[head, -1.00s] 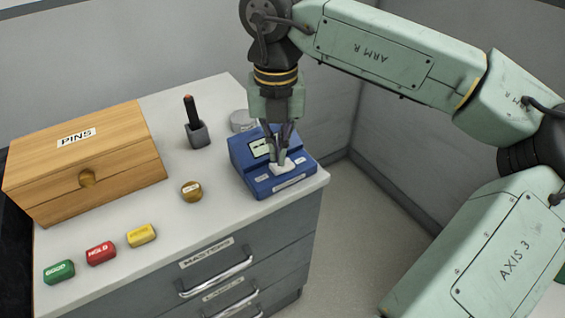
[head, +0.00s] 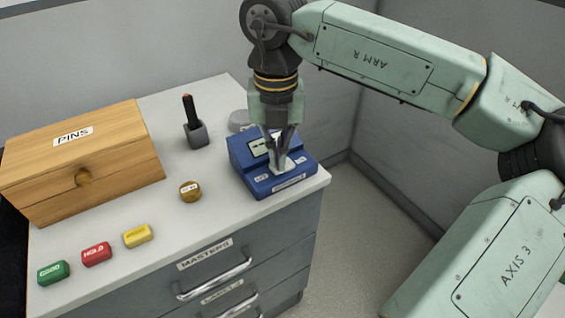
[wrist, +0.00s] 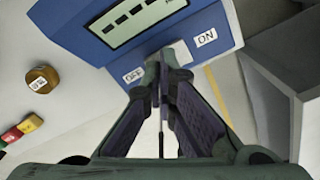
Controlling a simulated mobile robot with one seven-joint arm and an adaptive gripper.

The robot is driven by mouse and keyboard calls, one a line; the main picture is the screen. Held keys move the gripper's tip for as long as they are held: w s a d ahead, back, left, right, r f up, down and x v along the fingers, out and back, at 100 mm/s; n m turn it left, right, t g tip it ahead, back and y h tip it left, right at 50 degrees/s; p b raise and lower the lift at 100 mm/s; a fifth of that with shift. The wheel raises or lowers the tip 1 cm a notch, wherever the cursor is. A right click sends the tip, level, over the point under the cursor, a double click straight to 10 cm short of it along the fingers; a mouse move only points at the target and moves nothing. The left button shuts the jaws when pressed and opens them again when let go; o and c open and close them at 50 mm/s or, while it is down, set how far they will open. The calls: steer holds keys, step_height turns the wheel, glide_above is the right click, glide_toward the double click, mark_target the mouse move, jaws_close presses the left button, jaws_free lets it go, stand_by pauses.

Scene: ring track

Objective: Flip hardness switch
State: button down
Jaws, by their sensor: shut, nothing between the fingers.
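The blue tester box (head: 272,168) stands at the right end of the cabinet top, with a small display and a white switch (head: 283,164) on its front. In the wrist view the white switch (wrist: 178,52) lies between the OFF label (wrist: 134,75) and the ON label (wrist: 206,38), partly hidden by the fingers. My gripper (head: 280,168) is shut and empty, pointing down at the switch; it also shows in the wrist view (wrist: 162,62). The fingertips are at or just over the switch; I cannot tell if they touch it. The switch's tilt is unclear.
A wooden PINS box (head: 125,155) stands at the left. A brass weight (head: 190,191), a dark holder with a pen-like tool (head: 196,134) and a grey round piece (head: 238,120) stand nearby. Green (head: 53,272), red (head: 97,254) and yellow (head: 137,235) blocks lie along the front edge.

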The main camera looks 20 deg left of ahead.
steer(key=shift+f+b, duration=0.4)
steer(key=shift+f, duration=0.1)
steer(key=shift+r+p, duration=2.15)
steer(key=shift+r, duration=1.4)
